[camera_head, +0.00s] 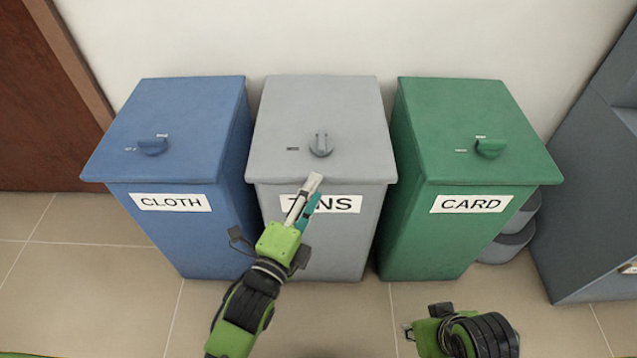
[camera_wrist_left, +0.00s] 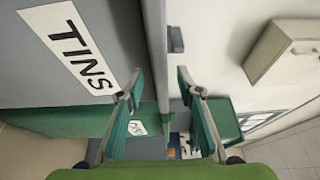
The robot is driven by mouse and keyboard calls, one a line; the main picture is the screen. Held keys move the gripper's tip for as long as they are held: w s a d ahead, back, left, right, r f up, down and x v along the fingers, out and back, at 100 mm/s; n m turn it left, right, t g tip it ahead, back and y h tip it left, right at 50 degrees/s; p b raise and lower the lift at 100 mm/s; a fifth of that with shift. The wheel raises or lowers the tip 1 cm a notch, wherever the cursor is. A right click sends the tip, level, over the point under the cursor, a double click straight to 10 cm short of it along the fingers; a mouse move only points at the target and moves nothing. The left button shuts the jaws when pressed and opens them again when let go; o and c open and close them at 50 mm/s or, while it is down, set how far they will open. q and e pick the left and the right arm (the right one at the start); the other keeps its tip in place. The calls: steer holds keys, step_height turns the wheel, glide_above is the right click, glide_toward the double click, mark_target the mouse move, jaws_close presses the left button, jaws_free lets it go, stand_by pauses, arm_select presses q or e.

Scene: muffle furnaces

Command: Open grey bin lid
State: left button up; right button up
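The grey bin (camera_head: 345,235) stands in the middle of a row of three, with a white TINS label on its front. Its flat lid (camera_head: 285,105) is shut and carries a raised knob (camera_head: 321,144). My left gripper (camera_head: 309,190) is in front of the bin, just below the lid's front edge, and covers part of the label. In the left wrist view its two fingers (camera_wrist_left: 158,84) are apart with nothing held between them, and the label (camera_wrist_left: 70,42) and lid knob (camera_wrist_left: 175,39) show beyond. My right gripper (camera_head: 418,328) is low at the right, away from the bin; its fingers are unclear.
A blue CLOTH bin (camera_head: 180,250) stands close on the left and a green CARD bin (camera_head: 425,245) close on the right, both lids shut. A white wall is behind. A dark grey cabinet (camera_head: 590,160) stands at the right. Tiled floor in front is open.

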arm_select(q)
steer(key=x, duration=0.3)
steer(key=shift+w, duration=0.15)
jaws_close()
steer(key=shift+r, duration=0.1)
